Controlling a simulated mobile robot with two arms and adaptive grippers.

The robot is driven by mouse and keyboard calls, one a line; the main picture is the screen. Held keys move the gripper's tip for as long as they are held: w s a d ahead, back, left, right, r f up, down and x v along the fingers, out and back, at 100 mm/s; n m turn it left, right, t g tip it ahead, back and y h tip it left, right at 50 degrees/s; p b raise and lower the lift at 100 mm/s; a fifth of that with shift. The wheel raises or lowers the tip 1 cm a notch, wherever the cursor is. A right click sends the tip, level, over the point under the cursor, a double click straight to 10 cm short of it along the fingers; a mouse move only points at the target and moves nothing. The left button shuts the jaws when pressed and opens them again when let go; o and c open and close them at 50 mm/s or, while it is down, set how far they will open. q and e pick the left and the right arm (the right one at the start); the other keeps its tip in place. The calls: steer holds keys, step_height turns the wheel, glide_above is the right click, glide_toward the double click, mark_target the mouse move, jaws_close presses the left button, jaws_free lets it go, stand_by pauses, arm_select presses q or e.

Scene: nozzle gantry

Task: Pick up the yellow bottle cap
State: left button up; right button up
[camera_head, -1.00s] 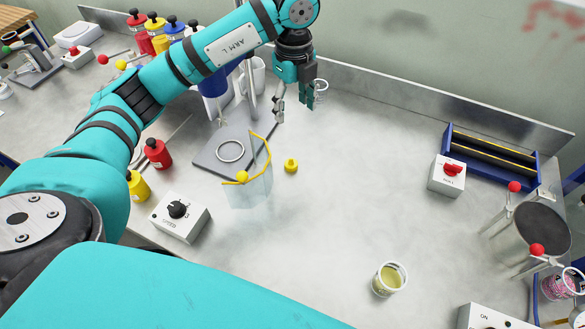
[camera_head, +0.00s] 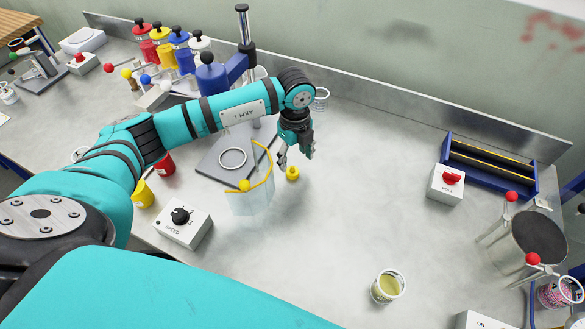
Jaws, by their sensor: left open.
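The yellow bottle cap (camera_head: 292,173) lies on the grey bench, right of a clear guard with a yellow rim. My left gripper (camera_head: 295,160) is open and points down just above and behind the cap. Its fingers show apart, one to the left and one to the right of the cap in the picture. I cannot tell the exact height of the fingertips over the cap. Nothing is seen between the fingers. My right gripper is not in view.
The clear guard with its yellow rim (camera_head: 262,187) stands close left of the cap. A dial box (camera_head: 183,222) is at front left. A cup of yellow-green stuff (camera_head: 388,286) stands front right. A red-switch box (camera_head: 446,184) stands right. The middle bench is clear.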

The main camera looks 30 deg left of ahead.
mark_target(293, 168)
arm_select(q)
steer(key=f, duration=0.2)
steer(key=f+p, duration=0.1)
steer(key=shift+s+a+f+p, duration=0.1)
steer(key=shift+s+f+p, duration=0.2)
steer(key=shift+s+f, duration=0.1)
steer(key=shift+w+f, duration=0.1)
steer(key=shift+f, duration=0.4)
steer(key=c, duration=0.8)
